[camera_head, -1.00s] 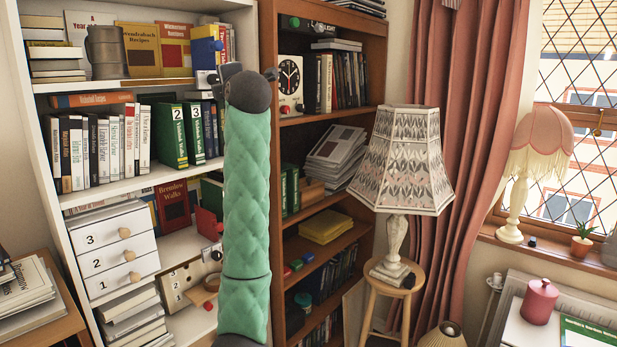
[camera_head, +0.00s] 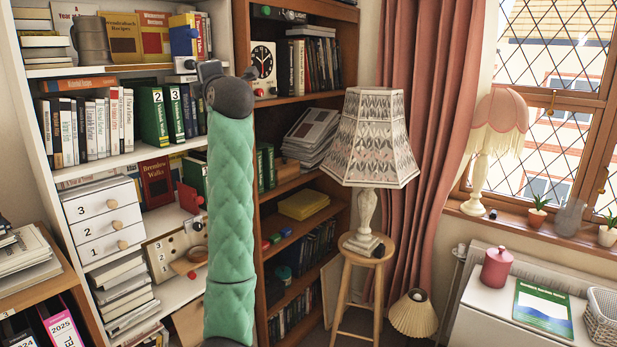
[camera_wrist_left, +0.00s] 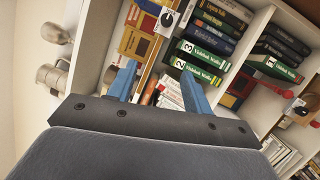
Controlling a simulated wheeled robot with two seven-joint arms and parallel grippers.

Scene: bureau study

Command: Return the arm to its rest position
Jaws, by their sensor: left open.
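My left arm in its green quilted sleeve (camera_head: 231,200) stands nearly upright in front of the bookcases in the head view. Its dark grey wrist is at the top, and my left gripper (camera_head: 209,72) is mostly hidden behind it. In the left wrist view the two blue fingers of the gripper (camera_wrist_left: 160,88) are spread apart with nothing held between them. They point at the shelves of the white bookcase. I cannot tell how far the fingertips are from the books. My right gripper is in neither view.
The white bookcase (camera_head: 139,160) and the brown bookcase (camera_head: 303,97) stand behind the arm. A patterned lamp (camera_head: 372,140) stands on a wooden stool (camera_head: 367,257) to the right. A white cabinet with a pink jar (camera_head: 496,267) is at the lower right.

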